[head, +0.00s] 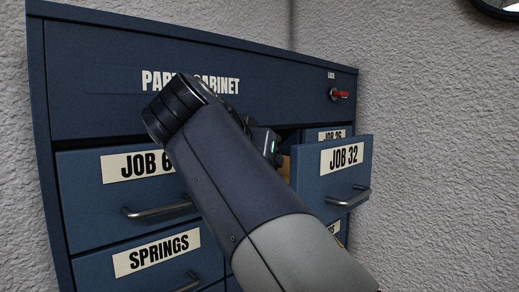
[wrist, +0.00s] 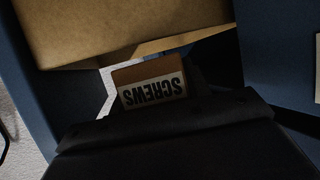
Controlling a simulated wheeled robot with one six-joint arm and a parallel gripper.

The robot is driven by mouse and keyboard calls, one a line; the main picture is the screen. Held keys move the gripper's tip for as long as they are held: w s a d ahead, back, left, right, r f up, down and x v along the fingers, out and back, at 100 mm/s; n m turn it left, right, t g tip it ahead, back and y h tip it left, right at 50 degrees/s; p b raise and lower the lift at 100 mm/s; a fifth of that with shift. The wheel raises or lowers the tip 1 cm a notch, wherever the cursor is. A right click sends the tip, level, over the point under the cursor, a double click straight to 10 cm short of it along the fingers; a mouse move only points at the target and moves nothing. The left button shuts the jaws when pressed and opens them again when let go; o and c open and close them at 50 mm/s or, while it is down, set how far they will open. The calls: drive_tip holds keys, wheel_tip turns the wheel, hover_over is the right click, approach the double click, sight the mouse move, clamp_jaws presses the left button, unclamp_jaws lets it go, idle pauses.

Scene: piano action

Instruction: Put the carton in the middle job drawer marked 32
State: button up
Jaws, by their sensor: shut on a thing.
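The drawer marked JOB 32 (head: 338,182) is pulled out on the right side of the blue cabinet in the head view. Its handle faces right and front. In the wrist view, a small brown carton (wrist: 145,73) with a white label reading SCREWS, upside down, sits between the fingers of my gripper (wrist: 158,104). My gripper is shut on it. A tan inner surface, seemingly a drawer bottom, fills the top of the wrist view, with blue walls at the sides. In the head view my arm hides the carton and the gripper's fingertips.
The parts cabinet (head: 120,50) also has shut drawers marked SPRINGS (head: 150,262) and a JOB number partly hidden (head: 85,195). A JOB 26 drawer (head: 312,135) shows behind the open one. A red lock (head: 340,94) sits at upper right. Textured wall stands behind.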

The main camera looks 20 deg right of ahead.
drive_tip(key=w+d+p, duration=0.1)
drive_tip(key=w+d, duration=0.2)
drive_tip(key=shift+d, duration=0.2)
drive_tip(key=w+d+p, duration=0.1)
drive_tip(key=w+d, duration=0.1)
drive_tip(key=d, duration=0.1)
drive_tip(key=shift+w+r+p, duration=0.1)
drive_tip(key=shift+w+p, duration=0.25)
drive_tip(key=shift+w, duration=0.05)
drive_tip(key=shift+w+f, duration=0.1)
drive_tip(key=shift+f, duration=0.1)
drive_tip(key=shift+s+f, duration=0.15)
drive_tip(key=shift+s, duration=0.05)
drive_tip(key=shift+w, duration=0.15)
drive_tip(key=shift+f, duration=0.15)
drive_tip(key=shift+f+b, duration=0.5)
drive_tip(key=shift+f, duration=0.05)
drive_tip(key=o, duration=1.1)
drive_tip(key=shift+c, duration=0.2)
